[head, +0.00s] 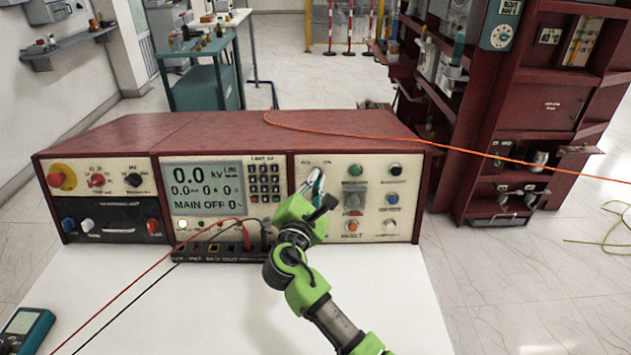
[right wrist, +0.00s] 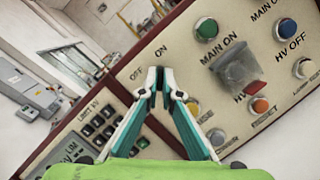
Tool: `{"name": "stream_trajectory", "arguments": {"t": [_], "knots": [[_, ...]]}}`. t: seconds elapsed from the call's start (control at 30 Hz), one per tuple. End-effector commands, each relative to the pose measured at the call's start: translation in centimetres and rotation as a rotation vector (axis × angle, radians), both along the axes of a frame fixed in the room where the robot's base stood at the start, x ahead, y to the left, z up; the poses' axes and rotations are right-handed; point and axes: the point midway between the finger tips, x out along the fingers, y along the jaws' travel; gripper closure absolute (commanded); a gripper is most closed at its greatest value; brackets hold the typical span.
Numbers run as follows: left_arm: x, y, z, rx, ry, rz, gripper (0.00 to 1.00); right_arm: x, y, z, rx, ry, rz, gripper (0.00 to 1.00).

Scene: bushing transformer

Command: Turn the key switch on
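The control console (head: 100,218) stands on a white table, with its key switch on the right panel below the small OFF and ON labels. My right gripper (head: 317,182) is at that spot and covers the switch in the head view. In the right wrist view, its two fingertips (right wrist: 160,88) are close together just below OFF and ON, with a thin dark part between them that looks like the key. The key's angle cannot be read. The display (head: 206,188) reads 0.0 kV and MAIN OFF. My left gripper is not in view.
Right of my gripper are the green button (head: 395,170), the blue button (head: 392,198) and a clear-covered switch (right wrist: 238,75). Red and black leads run from the console's lower front. An orange cable (head: 480,153) crosses the top right. A meter (head: 24,330) lies at left.

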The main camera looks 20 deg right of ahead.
Motion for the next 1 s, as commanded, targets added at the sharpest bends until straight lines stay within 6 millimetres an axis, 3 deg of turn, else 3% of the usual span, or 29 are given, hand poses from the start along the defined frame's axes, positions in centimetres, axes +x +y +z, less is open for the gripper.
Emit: {"name": "stream_trajectory", "arguments": {"t": [0.13, 0.2, 0.23, 0.63, 0.77, 1.0], "knots": [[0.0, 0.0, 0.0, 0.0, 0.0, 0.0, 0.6, 0.0, 0.0, 0.0, 0.002, 0.0, -0.001, 1.0], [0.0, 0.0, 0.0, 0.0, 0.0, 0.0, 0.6, 0.0, 0.0, 0.0, 0.002, 0.0, -0.001, 0.8], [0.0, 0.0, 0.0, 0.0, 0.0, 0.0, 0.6, 0.0, 0.0, 0.0, 0.002, 0.0, -0.001, 0.78], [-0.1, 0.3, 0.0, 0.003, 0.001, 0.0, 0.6, -0.4, 0.3, 0.0, 0.0, 0.0, 0.001, 0.78], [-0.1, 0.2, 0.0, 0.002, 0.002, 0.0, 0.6, -2.0, 1.2, -0.1, 0.002, 0.001, 0.003, 0.78], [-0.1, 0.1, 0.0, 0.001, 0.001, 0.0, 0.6, -6.5, 3.8, -0.1, 0.003, 0.003, 0.002, 0.78]]}}
